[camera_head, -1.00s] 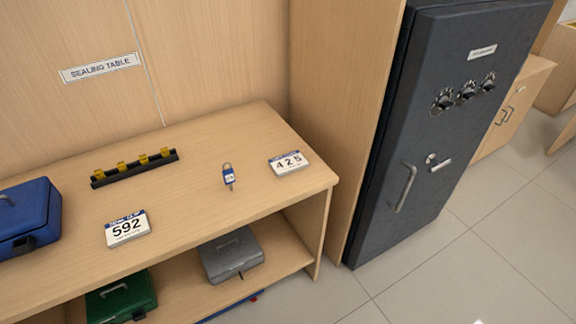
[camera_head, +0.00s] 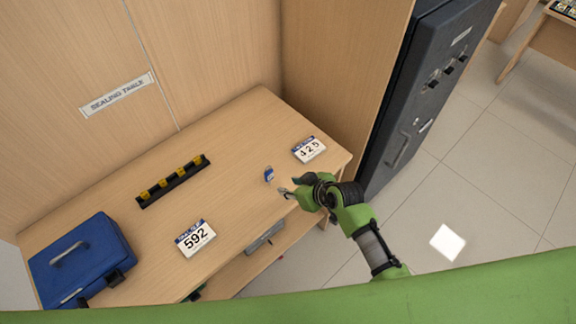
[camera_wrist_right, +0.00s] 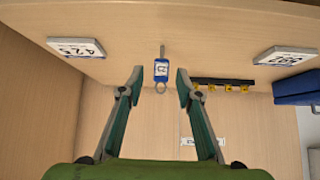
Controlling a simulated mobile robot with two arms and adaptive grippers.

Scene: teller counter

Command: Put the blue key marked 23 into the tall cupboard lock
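The blue key (camera_head: 269,174) lies on the wooden sealing table. In the right wrist view the blue key tag (camera_wrist_right: 161,69) shows a small mark, with its metal shaft and ring at either end. My right gripper (camera_head: 290,187) is just to the right of the key in the head view. In the right wrist view my right gripper (camera_wrist_right: 160,80) is open and empty, its fingertips on either side of the key, apart from it. The tall dark cupboard (camera_head: 402,110) stands at the right, seen at a steep angle; its lock is too small to make out. My left gripper is not in view.
Number cards 425 (camera_head: 308,149) and 592 (camera_head: 195,238) lie on the table (camera_head: 240,125). A black rack with yellow pieces (camera_head: 174,181) and a blue cash box (camera_head: 82,262) lie to the left. A wooden partition (camera_head: 340,75) stands between table and cupboard.

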